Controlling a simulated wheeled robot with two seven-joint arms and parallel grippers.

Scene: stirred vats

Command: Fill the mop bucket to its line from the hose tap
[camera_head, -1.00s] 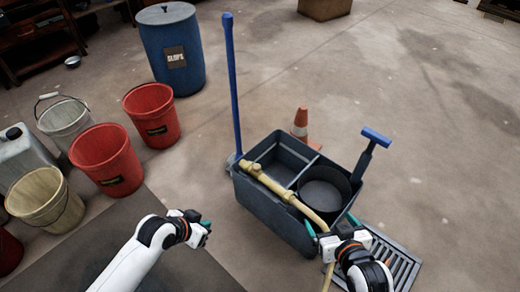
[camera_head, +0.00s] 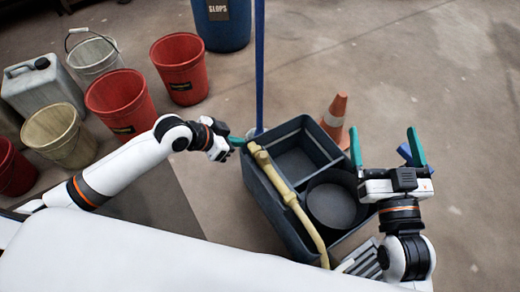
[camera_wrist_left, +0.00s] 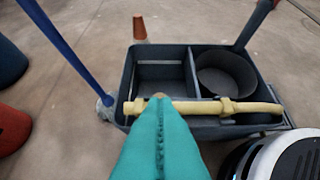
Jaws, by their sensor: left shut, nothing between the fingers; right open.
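The mop bucket (camera_head: 262,190) is a dark blue-grey tub with an open compartment and a round dark wringer basket (camera_head: 333,203). I cannot make out water or a fill line. A yellow hose (camera_head: 310,232) with a brass-coloured nozzle (camera_head: 262,160) lies along the tub's near-left rim. My left gripper (camera_head: 238,142) is shut and empty, its tip close beside the nozzle end. In the left wrist view its teal fingers (camera_wrist_left: 160,135) overlap the hose (camera_wrist_left: 222,107) from the camera's side; contact is unclear. My right gripper (camera_head: 384,135) is open and empty at the tub's right side.
A blue mop handle (camera_head: 259,70) rises at the tub's back-left corner. An orange cone (camera_head: 335,115) stands behind the tub. Red buckets (camera_head: 180,68), a pale bucket (camera_head: 62,137), a jerrycan (camera_head: 42,84) and a blue slops drum (camera_head: 222,22) stand left. Floor at right is clear.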

